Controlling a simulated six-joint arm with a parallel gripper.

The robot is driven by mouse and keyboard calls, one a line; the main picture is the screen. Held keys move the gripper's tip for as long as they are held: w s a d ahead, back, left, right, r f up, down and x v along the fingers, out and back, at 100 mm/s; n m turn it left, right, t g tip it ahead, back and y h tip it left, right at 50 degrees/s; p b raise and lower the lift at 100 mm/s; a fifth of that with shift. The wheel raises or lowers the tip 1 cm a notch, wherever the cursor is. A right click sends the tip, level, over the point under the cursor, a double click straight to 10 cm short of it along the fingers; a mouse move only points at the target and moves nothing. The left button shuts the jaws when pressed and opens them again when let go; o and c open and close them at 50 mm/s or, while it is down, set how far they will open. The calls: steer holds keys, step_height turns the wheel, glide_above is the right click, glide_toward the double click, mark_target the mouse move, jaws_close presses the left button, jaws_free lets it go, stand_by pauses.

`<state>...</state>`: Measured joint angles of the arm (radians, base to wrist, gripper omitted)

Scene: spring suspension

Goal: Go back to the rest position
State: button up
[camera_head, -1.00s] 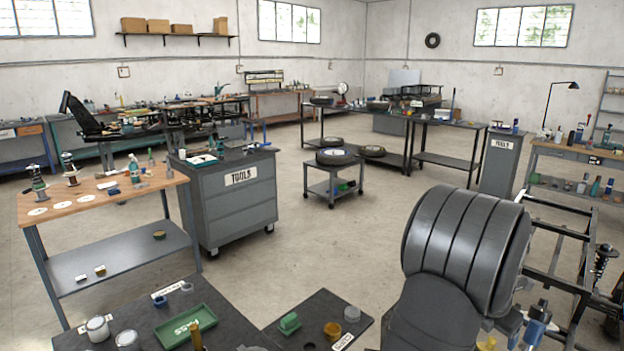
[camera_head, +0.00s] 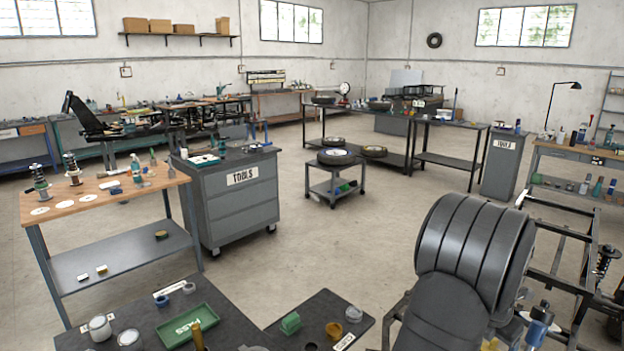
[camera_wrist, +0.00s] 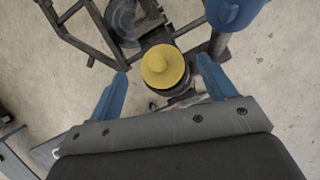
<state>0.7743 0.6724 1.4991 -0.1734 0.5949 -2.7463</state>
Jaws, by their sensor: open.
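My gripper (camera_wrist: 161,66) shows in the wrist view with its two blue fingers spread apart. Nothing is held between them. A round yellow cap-like part (camera_wrist: 162,66) lies beyond the fingertips, in line with the gap; the fingers do not appear to touch it. A blue rounded part (camera_wrist: 236,10) is at the top right of the wrist view, beyond the right finger. In the head view my large grey arm links fill the lower right, and I cannot make out the gripper there.
A dark metal frame (camera_head: 560,230) with a coil spring strut (camera_head: 604,262) stands right of my arm. Dark bench tops with a green tray (camera_head: 187,326) and small parts are at the front. A grey tools cabinet (camera_head: 232,205) and wheel trolley (camera_head: 335,182) stand behind, with open floor between.

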steer(key=shift+d+f, duration=0.15)
steer(key=shift+f, duration=0.8)
step_height(320, 180, up, 9)
steer(key=w+a+f, duration=0.3)
steer(key=w+a, duration=0.5)
steer(key=a, duration=0.5)
steer(key=w+a+f, duration=0.3)
steer(key=w+a, duration=0.4)
steer(key=a, duration=0.7)
steer(key=w+a+f, duration=0.4)
steer(key=w+a, duration=0.4)
steer(key=a, duration=0.5)
steer(key=shift+w+a, duration=0.2)
steer(key=shift+w, duration=0.15)
steer(key=s+d+r, duration=0.3)
steer(key=s+d, duration=0.1)
steer(key=d, duration=0.5)
steer(key=s+d+r, duration=0.3)
steer(key=s+d, duration=0.1)
steer(key=d, duration=0.5)
steer(key=shift+r, duration=0.15)
